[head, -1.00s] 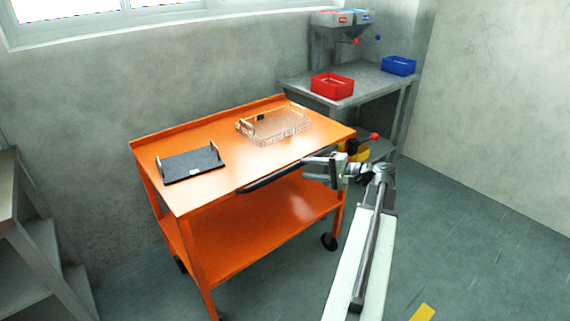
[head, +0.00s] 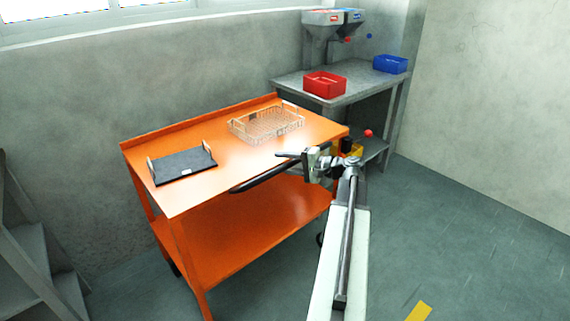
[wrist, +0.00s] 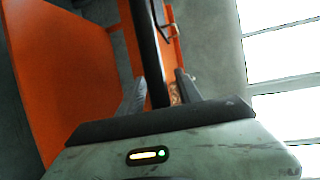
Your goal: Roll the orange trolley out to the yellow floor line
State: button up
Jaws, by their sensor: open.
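The orange trolley (head: 240,225) stands by the wall, with two shelves and a black handle bar (head: 262,178) along its near edge. My gripper (head: 292,158) is at the right end of that handle. In the wrist view my gripper (wrist: 160,92) is open, and the dark handle bar (wrist: 150,45) runs between its two fingers, not clamped. The trolley's orange surface (wrist: 60,80) fills the left of that view. A piece of the yellow floor line (head: 418,311) shows at the bottom right of the head view, apart from the trolley.
A black tray (head: 183,167) and a wire basket (head: 265,124) sit on the trolley top. A grey bench (head: 355,84) with a red bin (head: 325,85) and a blue bin (head: 390,64) stands behind right. Grey steps (head: 40,260) stand at left. The right floor is clear.

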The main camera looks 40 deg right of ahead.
grip_shut()
dwell(1.4)
